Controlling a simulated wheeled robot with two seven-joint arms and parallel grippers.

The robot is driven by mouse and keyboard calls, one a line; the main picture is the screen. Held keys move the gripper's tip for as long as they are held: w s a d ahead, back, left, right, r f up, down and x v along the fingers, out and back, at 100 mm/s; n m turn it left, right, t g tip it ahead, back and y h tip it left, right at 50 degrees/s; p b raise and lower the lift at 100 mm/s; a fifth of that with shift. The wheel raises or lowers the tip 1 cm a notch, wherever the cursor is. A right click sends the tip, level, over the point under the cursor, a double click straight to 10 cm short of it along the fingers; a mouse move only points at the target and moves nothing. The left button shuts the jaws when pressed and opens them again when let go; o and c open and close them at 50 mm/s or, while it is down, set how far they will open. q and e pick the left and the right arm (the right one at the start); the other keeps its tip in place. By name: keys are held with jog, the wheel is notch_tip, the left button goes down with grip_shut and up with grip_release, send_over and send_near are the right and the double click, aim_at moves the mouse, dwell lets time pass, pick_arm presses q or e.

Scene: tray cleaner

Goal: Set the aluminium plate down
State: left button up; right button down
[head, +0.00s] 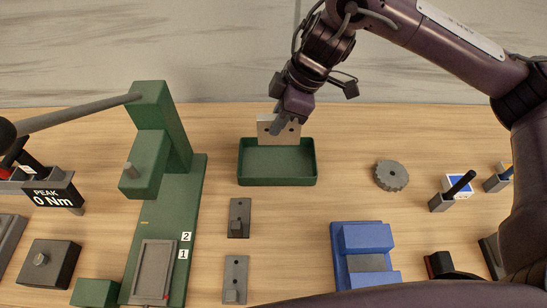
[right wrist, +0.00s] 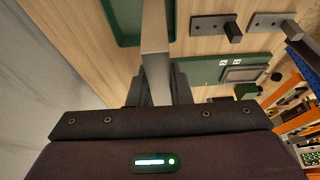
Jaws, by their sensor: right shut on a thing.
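The aluminium plate (head: 266,131) is a pale metal piece with dark holes, standing upright at the back edge of the green tray (head: 277,182). My right gripper (head: 281,122) is shut on its upper part, and its fingers hide some of the plate. In the right wrist view the plate (right wrist: 155,45) shows nearly edge-on between the fingers (right wrist: 154,92), beside the green tray (right wrist: 128,38). The tray looks empty. I cannot tell whether the plate's lower edge touches anything. My left gripper is not in view.
A green press (head: 160,180) with a long lever stands left of the tray. A grey gear (head: 391,175) and a blue fixture (head: 362,245) are to the right. Bare wood lies between tray and gear.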

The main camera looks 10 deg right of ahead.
aim_at(299, 127)
notch_tip(299, 127, down, 8)
jog(key=shift+a+b, duration=0.15)
jog(key=shift+b, duration=0.15)
jog(key=shift+w+f+p, duration=0.1)
jog(key=shift+f+p, duration=0.35)
jog(key=shift+f, duration=2.25)
jog(key=c, duration=1.7)
grip_release()
jog(key=shift+f, duration=0.15)
jog(key=o, duration=0.4)
jog(key=v, duration=1.2)
jog(key=shift+r, duration=0.25)
